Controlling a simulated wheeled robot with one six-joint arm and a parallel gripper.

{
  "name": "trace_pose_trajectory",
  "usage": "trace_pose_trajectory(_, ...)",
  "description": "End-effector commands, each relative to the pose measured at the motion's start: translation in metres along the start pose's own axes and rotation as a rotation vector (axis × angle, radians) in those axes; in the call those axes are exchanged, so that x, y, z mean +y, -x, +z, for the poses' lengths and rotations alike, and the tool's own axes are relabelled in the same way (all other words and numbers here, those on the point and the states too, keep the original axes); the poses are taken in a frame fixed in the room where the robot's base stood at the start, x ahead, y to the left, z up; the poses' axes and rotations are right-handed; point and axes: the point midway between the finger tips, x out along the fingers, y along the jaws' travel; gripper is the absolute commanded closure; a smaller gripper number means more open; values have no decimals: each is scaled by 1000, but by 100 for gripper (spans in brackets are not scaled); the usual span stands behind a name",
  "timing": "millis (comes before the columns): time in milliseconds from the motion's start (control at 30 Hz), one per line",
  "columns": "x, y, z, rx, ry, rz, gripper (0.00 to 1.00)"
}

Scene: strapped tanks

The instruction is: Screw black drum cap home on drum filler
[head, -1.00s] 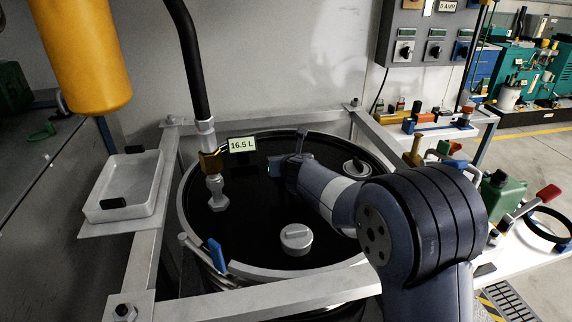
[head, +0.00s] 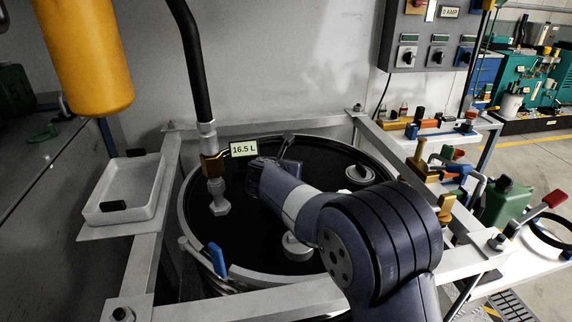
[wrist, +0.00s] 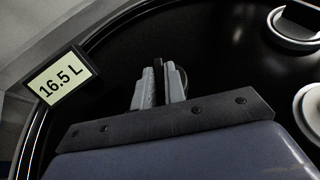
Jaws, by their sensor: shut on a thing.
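The open-topped frame holds a black drum (head: 330,155) with a grey rim. My gripper (head: 286,147) is over the back middle of the drum top. In the wrist view my gripper (wrist: 159,84) has its grey fingers close together on a dark piece, with a dark round edge (wrist: 181,78) beside the tips. This looks like the black drum cap, mostly hidden by the fingers. I cannot tell whether it touches the filler below. A grey round fitting with a dark middle (head: 359,174) is at the drum's right; it also shows in the wrist view (wrist: 295,28).
A black hose with a brass fitting (head: 212,166) comes down at the left, next to the 16.5 L label (head: 243,149). A white tray (head: 124,190) is left; a cluttered bench (head: 440,133) is right.

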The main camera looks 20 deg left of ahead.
Motion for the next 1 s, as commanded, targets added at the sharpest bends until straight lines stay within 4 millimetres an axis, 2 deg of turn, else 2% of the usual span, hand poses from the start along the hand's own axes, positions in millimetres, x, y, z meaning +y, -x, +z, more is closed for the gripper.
trace_pose_trajectory(33, 2, -1, -5, 9, -11, -36, 100)
trace_pose_trajectory(300, 4, -1, -4, 9, -87, -196, 100)
trace_pose_trajectory(767, 4, -2, -5, 9, -104, -231, 100)
trace_pose_trajectory(1000, 6, -2, -3, 9, -151, -335, 100)
